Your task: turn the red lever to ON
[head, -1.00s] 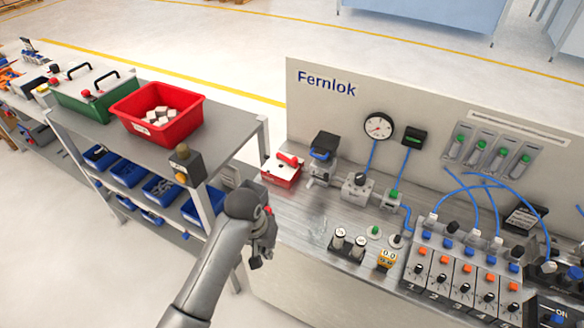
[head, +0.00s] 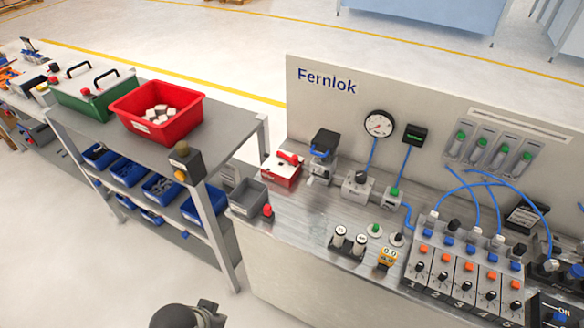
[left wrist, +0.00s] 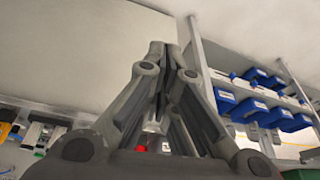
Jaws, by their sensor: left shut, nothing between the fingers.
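The red lever (head: 289,158) lies on the white top of a small red box on the left end of the bench, in front of the Fernlok back panel. I cannot read the markings beside it. My left arm shows only as a dark, cut-off part at the bottom edge of the head view, well below and left of the lever. In the left wrist view my left gripper (left wrist: 163,50) is shut and empty, apart from the lever. A small red spot between the finger links there is too small to name. My right gripper is not in view.
A grey bin (head: 248,196) and a red button (head: 268,211) stand at the bench's left edge. A valve block with a blue handle (head: 323,143) is right of the red box. A shelf with a red crate (head: 187,122) is at left. Open floor lies below.

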